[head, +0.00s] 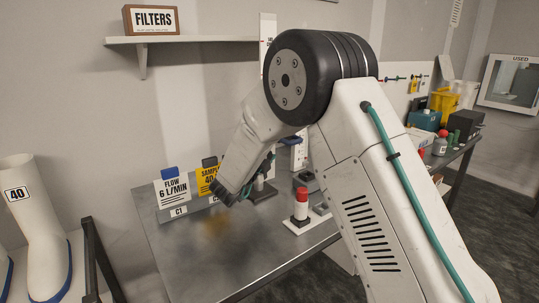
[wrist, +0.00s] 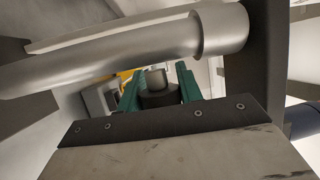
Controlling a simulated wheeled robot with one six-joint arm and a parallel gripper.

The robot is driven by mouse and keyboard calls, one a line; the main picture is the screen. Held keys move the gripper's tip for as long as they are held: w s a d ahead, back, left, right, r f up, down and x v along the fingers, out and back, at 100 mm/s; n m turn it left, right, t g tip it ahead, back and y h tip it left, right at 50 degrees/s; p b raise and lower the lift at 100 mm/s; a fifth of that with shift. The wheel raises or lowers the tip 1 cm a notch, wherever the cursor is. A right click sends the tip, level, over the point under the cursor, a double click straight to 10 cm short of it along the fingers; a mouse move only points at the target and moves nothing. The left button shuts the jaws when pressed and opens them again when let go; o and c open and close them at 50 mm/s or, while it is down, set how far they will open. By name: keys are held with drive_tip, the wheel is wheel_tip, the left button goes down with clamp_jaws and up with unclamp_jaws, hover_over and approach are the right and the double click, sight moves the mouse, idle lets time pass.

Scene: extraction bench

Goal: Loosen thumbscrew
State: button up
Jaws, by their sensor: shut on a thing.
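In the wrist view, my gripper's two teal fingers (wrist: 157,88) stand on either side of a dark round knob, which I take to be the thumbscrew (wrist: 160,99). They are shut on it. A short pale grey metal cylinder (wrist: 156,79) shows just above the knob. In the head view my gripper (head: 262,174) is low over the steel bench, beside a small stand with a dark base (head: 264,193). The thumbscrew cannot be made out there behind my gripper.
A thick metal tube (wrist: 130,48) crosses close in the wrist view. On the bench (head: 190,262) are a FLOW card (head: 173,188), a yellow SAMPLE card (head: 208,178) and a red-and-white bottle (head: 301,206). The bench's front left is clear. A FILTERS box (head: 152,20) sits on the shelf.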

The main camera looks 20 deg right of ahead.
drive_tip(key=n+t+h, duration=0.1)
drive_tip(key=t, duration=0.1)
drive_tip(key=n+t+h, duration=0.1)
drive_tip(key=shift+r+n+t+h, duration=0.2)
drive_tip(key=shift+n+t+h, duration=0.1)
drive_tip(key=shift+t, duration=0.1)
drive_tip(key=shift+a, duration=0.1)
drive_tip(key=shift+s, duration=0.1)
drive_tip(key=o, duration=1)
drive_tip(key=shift+r, duration=0.1)
drive_tip(key=s+a, duration=0.3)
drive_tip(key=a, duration=0.1)
drive_tip(key=s+a+f, duration=0.1)
drive_tip(key=s+a, duration=0.2)
drive_tip(key=s, duration=0.1)
drive_tip(key=s+a+f, duration=0.1)
drive_tip(key=s+a, duration=0.3)
drive_tip(key=shift+s+a+f, duration=0.2)
drive_tip(key=shift+a+f, duration=0.05)
drive_tip(key=shift+a, duration=0.1)
